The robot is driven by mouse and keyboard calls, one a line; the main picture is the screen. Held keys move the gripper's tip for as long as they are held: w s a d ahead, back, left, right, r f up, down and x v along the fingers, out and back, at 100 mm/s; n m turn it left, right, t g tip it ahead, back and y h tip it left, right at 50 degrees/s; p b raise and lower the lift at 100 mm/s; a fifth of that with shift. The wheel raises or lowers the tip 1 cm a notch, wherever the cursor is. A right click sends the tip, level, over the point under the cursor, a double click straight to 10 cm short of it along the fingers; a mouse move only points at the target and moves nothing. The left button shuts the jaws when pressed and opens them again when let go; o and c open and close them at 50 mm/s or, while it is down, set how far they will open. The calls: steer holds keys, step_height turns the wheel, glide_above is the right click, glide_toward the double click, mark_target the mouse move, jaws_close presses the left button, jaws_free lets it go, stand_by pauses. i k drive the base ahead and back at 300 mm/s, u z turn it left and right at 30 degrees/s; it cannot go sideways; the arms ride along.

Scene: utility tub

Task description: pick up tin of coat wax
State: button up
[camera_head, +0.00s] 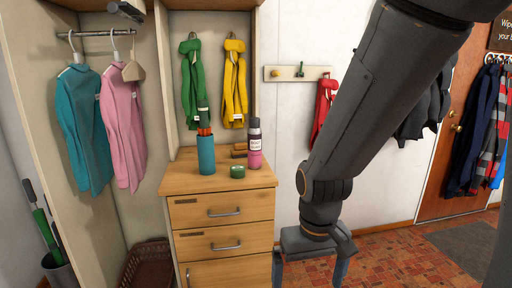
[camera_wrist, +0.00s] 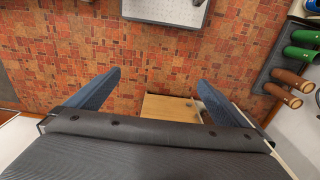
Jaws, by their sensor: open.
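A small, low green tin (camera_head: 237,171), which looks like the coat wax, sits on the wooden drawer cabinet top (camera_head: 222,186), near its front edge. It stands between a teal cup and a pink bottle. My gripper (camera_head: 310,268) is open and empty, to the right of the cabinet and lower than its top, apart from the tin. In the wrist view the two blue-grey fingers (camera_wrist: 159,78) are spread wide over the tiled floor. The tin does not show in the wrist view.
The teal cup (camera_head: 206,155) holds long items left of the tin. The pink and dark bottle (camera_head: 255,145) stands close behind it, right. Brown blocks (camera_head: 240,150) lie at the back. Green and yellow garments (camera_head: 235,85) hang above. A grey tray (camera_wrist: 165,10) lies on the floor.

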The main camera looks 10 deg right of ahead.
mark_target(237, 171)
steer(key=k, duration=0.65)
steer(key=u, duration=0.75)
steer(key=i, duration=1.35)
steer(key=z, duration=0.55)
steer(key=i, duration=1)
steer(key=z, duration=0.2)
